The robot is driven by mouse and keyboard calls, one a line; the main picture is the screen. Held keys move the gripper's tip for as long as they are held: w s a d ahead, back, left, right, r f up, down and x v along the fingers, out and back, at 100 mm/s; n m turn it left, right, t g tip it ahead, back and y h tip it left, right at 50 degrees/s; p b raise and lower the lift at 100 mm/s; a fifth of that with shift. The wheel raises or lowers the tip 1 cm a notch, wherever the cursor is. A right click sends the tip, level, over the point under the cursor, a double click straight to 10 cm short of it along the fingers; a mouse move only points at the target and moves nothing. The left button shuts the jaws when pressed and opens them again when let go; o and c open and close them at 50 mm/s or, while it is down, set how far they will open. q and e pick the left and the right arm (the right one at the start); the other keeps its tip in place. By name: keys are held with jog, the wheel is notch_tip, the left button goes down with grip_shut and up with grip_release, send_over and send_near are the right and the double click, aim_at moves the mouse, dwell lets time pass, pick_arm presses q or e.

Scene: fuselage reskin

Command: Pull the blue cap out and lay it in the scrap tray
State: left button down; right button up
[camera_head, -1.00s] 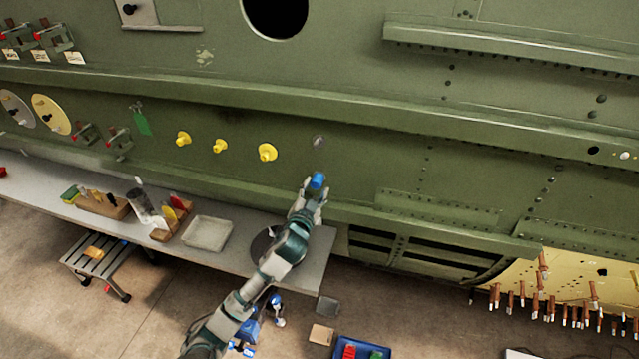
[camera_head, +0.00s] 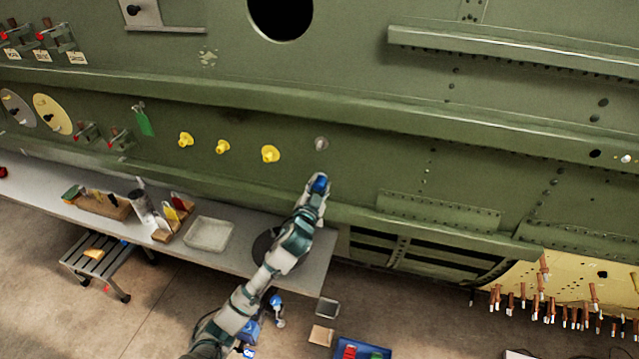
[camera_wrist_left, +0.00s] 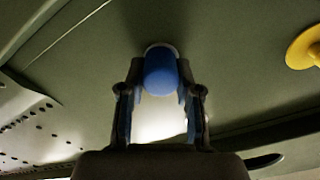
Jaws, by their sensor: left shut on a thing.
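The blue cap (camera_head: 320,184) is between the fingers of my left gripper (camera_head: 319,187), in front of the green fuselage skin. My left gripper is shut on it. In the left wrist view the blue cap (camera_wrist_left: 160,72) shows its rounded end between the fingertips of my left gripper (camera_wrist_left: 160,92), with a pale rim behind its upper edge. I cannot tell whether it still touches the skin. A shallow pale tray (camera_head: 208,234), likely the scrap tray, lies on the bench, left of my left arm. My right gripper is not in view.
Yellow plugs (camera_head: 270,154) stick out of the skin to the left, and a grey round spot (camera_head: 321,143) is above the cap. The bench (camera_head: 318,262) also holds a block of tools (camera_head: 105,205). A blue bin (camera_head: 362,346) is on the floor.

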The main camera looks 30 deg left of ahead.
aim_at(317, 189)
pick_arm(q)
jog(key=shift+s+f+g, duration=0.1)
jog(key=shift+f+g, duration=0.2)
jog(key=shift+f, duration=0.15)
jog(key=shift+s+d+f, duration=0.1)
jog(key=shift+s, duration=0.1)
jog(key=shift+s+p, duration=0.35)
jog(key=shift+s, duration=0.2)
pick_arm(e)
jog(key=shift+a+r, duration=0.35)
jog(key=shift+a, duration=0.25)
pick_arm(q)
jog(key=shift+s+d, duration=0.1)
jog(key=shift+s, duration=0.1)
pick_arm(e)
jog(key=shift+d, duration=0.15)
pick_arm(q)
jog(key=shift+s, duration=0.25)
jog(key=shift+s+d, duration=0.1)
jog(key=shift+s, duration=0.2)
jog(key=shift+p, duration=0.35)
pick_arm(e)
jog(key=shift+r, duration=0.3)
